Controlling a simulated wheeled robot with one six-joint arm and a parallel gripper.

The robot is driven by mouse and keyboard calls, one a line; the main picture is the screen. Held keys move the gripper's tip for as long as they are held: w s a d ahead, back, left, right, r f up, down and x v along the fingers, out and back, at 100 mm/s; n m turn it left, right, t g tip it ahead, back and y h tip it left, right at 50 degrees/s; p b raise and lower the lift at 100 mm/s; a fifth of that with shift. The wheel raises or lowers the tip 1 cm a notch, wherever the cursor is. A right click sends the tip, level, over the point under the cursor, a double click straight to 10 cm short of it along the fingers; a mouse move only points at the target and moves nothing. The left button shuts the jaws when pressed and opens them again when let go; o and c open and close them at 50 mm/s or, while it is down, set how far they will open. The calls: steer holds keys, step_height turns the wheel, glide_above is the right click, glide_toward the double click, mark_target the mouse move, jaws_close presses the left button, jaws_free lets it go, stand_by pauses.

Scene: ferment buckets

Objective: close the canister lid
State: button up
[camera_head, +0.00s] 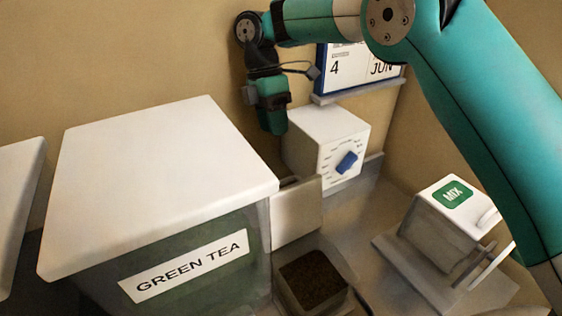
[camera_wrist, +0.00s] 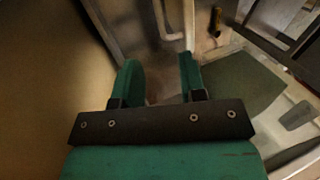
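The canister (camera_head: 313,285) is a small square container with dark brown granular contents, standing low at the bottom middle of the head view. Its lid (camera_head: 297,212) looks to be the pale panel standing upright along its back edge, so it stands open. My gripper (camera_head: 273,120) hangs above and behind the lid, beside the white dial box, and does not touch the lid. In the wrist view my gripper (camera_wrist: 160,68) shows two teal fingers apart with nothing between them. I cannot clearly make out the canister or its lid in the wrist view.
A large GREEN TEA bucket (camera_head: 197,268) with a white lid stands left of the canister. A white dial box (camera_head: 326,140) with a blue knob stands behind, under a calendar (camera_head: 360,70). A MIX box (camera_head: 440,225) stands right. Counter between canister and MIX box is clear.

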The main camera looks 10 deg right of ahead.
mark_target(283, 180)
steer(key=b+x, duration=1.1)
steer(key=b, duration=0.2)
steer(key=shift+f, duration=0.2)
steer(key=shift+s, duration=0.1)
jaws_close()
